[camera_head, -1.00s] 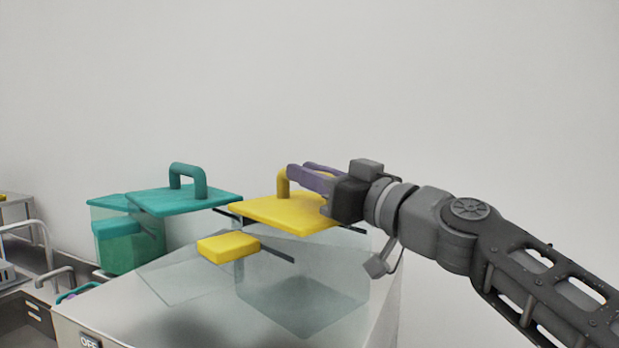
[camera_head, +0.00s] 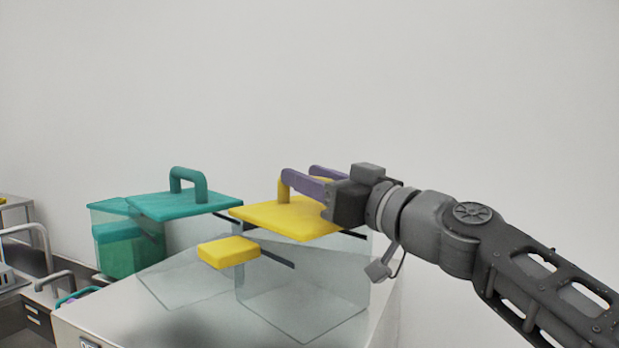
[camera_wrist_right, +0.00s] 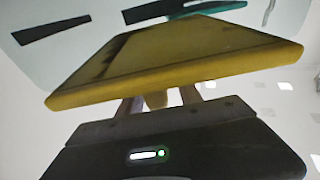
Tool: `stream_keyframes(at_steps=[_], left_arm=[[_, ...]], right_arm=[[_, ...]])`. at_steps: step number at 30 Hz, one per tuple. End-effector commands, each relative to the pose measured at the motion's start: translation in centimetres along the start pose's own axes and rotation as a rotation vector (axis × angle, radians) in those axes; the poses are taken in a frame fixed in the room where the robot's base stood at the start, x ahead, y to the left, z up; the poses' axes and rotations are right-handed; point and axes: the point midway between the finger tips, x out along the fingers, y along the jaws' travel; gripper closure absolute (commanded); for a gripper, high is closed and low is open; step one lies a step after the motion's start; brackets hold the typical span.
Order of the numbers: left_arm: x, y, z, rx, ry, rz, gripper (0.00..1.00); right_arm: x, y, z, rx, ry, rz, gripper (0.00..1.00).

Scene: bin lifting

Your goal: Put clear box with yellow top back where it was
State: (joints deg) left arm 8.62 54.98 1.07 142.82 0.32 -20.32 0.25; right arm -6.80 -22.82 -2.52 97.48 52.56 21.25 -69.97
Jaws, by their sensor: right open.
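The clear box (camera_head: 300,310) with the yellow lid (camera_head: 285,218) stands upright on the metal top at centre. A small yellow block (camera_head: 228,252) sticks out at its front left. The lid's yellow arched handle (camera_head: 283,187) is partly hidden by my right gripper. My right gripper (camera_head: 299,173) comes in from the right with its purple fingers spread apart at the handle. I cannot tell whether a finger touches it. In the right wrist view the yellow lid (camera_wrist_right: 170,65) fills the middle, and the handle (camera_wrist_right: 155,101) shows between the fingers. My left gripper is not in view.
The metal top (camera_head: 130,315) is bare at the front. A sink area (camera_head: 40,300) lies at the lower left. A plain wall is behind.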

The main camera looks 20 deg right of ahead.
Motion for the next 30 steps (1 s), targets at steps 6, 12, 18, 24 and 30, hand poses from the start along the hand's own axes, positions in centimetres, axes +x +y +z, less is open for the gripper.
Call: stream_keyframes(at_steps=[6,12,18,24,30], left_arm=[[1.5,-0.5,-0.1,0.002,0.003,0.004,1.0],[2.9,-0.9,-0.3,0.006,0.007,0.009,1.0],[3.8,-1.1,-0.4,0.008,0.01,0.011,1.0],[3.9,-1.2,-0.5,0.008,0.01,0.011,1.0],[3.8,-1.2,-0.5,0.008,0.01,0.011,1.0]], right_arm=[[-3.5,0.1,0.4,-0.002,0.004,0.003,0.58],[-7.9,0.1,0.4,-0.002,0.004,0.004,0.58],[-10.9,0.1,0.2,-0.002,0.003,0.003,0.58],[-11.8,0.0,0.1,0.0,0.0,0.001,0.58],[-11.8,0.0,0.1,0.0,0.0,0.001,0.58]])
